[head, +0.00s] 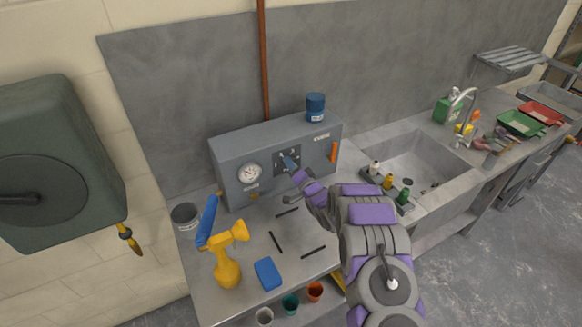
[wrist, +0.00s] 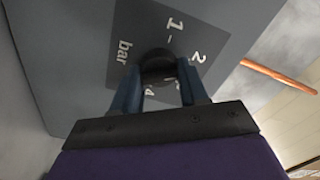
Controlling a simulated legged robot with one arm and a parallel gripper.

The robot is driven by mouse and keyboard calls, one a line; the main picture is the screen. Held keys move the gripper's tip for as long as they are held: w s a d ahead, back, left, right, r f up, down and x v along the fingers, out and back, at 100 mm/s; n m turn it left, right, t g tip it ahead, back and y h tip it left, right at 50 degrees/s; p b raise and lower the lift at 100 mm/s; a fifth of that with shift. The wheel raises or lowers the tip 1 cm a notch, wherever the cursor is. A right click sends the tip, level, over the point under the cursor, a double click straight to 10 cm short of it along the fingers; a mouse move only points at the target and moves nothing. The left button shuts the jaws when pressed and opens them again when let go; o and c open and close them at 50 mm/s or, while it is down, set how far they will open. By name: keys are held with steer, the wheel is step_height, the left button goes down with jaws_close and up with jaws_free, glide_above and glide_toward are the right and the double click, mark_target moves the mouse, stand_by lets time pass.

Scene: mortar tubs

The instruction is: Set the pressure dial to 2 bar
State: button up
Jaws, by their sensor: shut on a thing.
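The pressure dial is a dark round knob (wrist: 158,68) on a grey plate marked "bar", "1" and "2" in the wrist view. The "1" and "2" show beyond the knob; other marks are partly hidden behind my fingers. My gripper (wrist: 160,82) has its two blue fingers on either side of the knob and is shut on it. In the head view my gripper (head: 290,164) reaches the dark dial plate (head: 280,158) on the front of the grey box (head: 233,150). I cannot tell which mark the knob points to.
A round white gauge (head: 249,174) is left of the dial, and an orange handle (head: 334,151) is right of it. A yellow spray bottle (head: 228,266), a blue sponge (head: 268,273) and dark rods (head: 276,242) lie or stand on the bench. Small bottles (head: 388,182) stand by the sink (head: 420,165).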

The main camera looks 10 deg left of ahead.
steer(key=o, duration=1)
steer(key=shift+w+d, duration=0.1)
steer(key=shift+d, duration=0.1)
steer(key=v, duration=1.7)
steer(key=shift+d+f+p, duration=0.1)
steer(key=shift+d+p, duration=0.05)
steer(key=shift+p, duration=0.15)
steer(key=shift+o, duration=0.2)
